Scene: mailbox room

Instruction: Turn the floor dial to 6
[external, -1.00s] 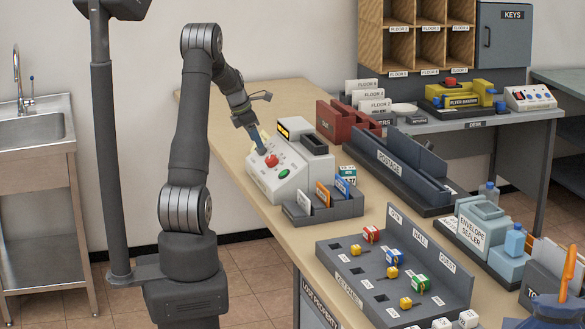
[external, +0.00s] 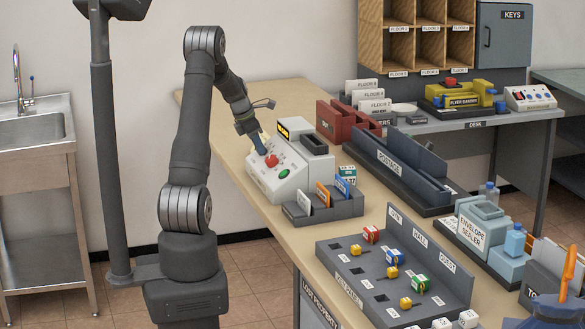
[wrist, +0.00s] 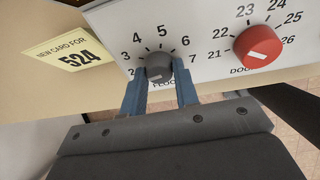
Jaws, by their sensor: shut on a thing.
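The floor dial (wrist: 158,68) is a small grey knob on a white panel, with numbers from about 2 to 7 in an arc around it. The blue fingers of my gripper (wrist: 160,88) are shut on it, one on each side. A light mark shows on the knob, but I cannot tell for certain which number it points to. The "FLOOR" label below is partly hidden by my fingers. In the external view my gripper (external: 259,144) reaches down to the white sloped machine (external: 270,184), and the dial itself is hidden.
A larger red dial (wrist: 258,46) with numbers in the twenties sits right of the floor dial. A green button (external: 284,174) is on the machine; a grey card rack (external: 325,207) stands in front.

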